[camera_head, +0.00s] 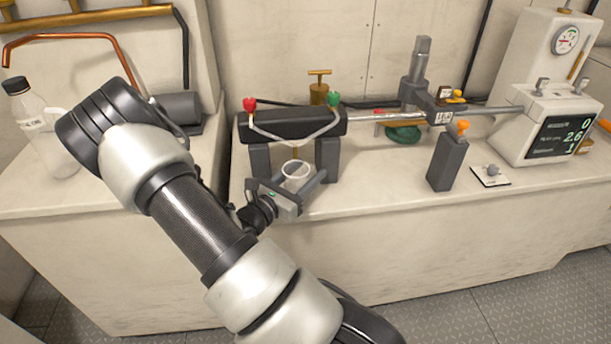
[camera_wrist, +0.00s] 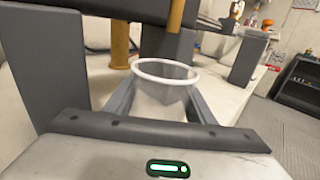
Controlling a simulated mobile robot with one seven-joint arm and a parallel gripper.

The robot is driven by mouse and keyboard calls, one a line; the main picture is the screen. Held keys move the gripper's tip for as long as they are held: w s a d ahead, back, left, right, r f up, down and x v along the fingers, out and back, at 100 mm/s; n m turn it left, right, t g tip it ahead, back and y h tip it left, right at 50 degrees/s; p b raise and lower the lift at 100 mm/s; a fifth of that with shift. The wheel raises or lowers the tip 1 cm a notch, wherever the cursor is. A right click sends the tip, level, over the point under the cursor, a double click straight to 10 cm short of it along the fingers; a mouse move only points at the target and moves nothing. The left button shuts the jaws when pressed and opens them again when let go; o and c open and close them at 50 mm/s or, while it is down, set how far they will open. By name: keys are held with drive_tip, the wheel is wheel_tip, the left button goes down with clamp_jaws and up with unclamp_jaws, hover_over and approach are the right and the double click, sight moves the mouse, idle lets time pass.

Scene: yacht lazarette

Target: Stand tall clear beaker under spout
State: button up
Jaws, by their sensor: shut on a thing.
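The clear beaker (camera_head: 297,170) has a white rim and stands roughly upright between the fingers of my gripper (camera_head: 300,183). In the wrist view the beaker (camera_wrist: 166,85) is held between the two fingers of my gripper (camera_wrist: 162,100), and its lower part is hidden behind the gripper body. A thin brass spout (camera_head: 295,152) hangs below the dark horizontal cylinder (camera_head: 290,123), just behind and above the beaker's rim. In the wrist view a brass tube (camera_wrist: 174,30) comes down close behind the rim. I cannot tell whether the beaker's base touches the counter.
Dark support blocks (camera_head: 260,162) stand on both sides of the beaker. A dark post with an orange knob (camera_head: 447,162) and a gauge machine (camera_head: 545,120) stand to the right. A clear bottle (camera_head: 40,130) stands at left. The counter front (camera_head: 370,195) is clear.

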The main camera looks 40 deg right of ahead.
drive_tip(key=shift+f, duration=0.1)
drive_tip(key=o, duration=1.1)
